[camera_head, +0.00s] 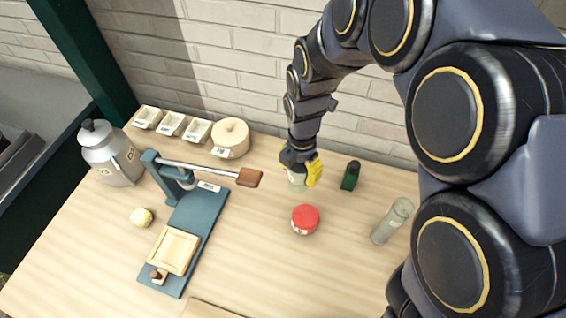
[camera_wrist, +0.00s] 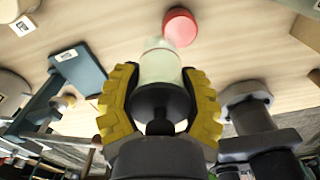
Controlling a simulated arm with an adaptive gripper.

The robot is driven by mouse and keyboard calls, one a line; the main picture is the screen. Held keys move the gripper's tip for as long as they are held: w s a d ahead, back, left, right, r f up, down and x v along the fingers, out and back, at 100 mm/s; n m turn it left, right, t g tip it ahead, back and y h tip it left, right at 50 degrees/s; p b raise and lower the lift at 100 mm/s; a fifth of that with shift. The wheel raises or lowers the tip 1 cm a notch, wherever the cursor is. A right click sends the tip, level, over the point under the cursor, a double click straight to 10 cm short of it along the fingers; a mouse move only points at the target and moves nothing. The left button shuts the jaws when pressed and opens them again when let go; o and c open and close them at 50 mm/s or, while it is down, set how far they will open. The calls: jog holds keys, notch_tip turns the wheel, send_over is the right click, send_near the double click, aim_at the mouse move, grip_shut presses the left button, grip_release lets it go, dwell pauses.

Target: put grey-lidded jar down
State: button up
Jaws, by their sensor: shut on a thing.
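My gripper (camera_head: 302,172) has its yellow fingers closed around a pale, translucent jar, near the back of the wooden table. In the wrist view the fingers (camera_wrist: 160,110) close on both sides of a dark, knobbed lid-like part (camera_wrist: 157,103); the jar's pale body (camera_wrist: 160,66) extends beyond it. In the head view the jar (camera_head: 297,184) is mostly hidden by the gripper. I cannot tell whether its base touches the table.
A red-lidded jar (camera_head: 305,219) stands just in front. A small dark green item (camera_head: 350,176) and a clear cylindrical jar (camera_head: 392,221) stand to the right. A blue press (camera_head: 203,215) with its lever is left. A brick wall closes the back.

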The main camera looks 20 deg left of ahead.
jog(key=w+a+f, duration=0.2)
jog(key=w+f, duration=0.1)
jog(key=w+a+f, duration=0.2)
jog(key=w+f, duration=0.1)
jog(key=w, duration=0.1)
jog(key=w+a+f, duration=0.2)
jog(key=w+f, duration=0.1)
jog(key=w, duration=0.1)
jog(key=shift+w+a+f, duration=0.15)
jog(key=shift+a, duration=0.25)
jog(key=shift+w+a+f, duration=0.1)
jog(key=shift+w+f, duration=0.1)
jog(key=shift+f, duration=1.65)
jog(key=shift+f, duration=0.15)
jog(key=o, duration=1.2)
jog(key=shift+c, duration=0.2)
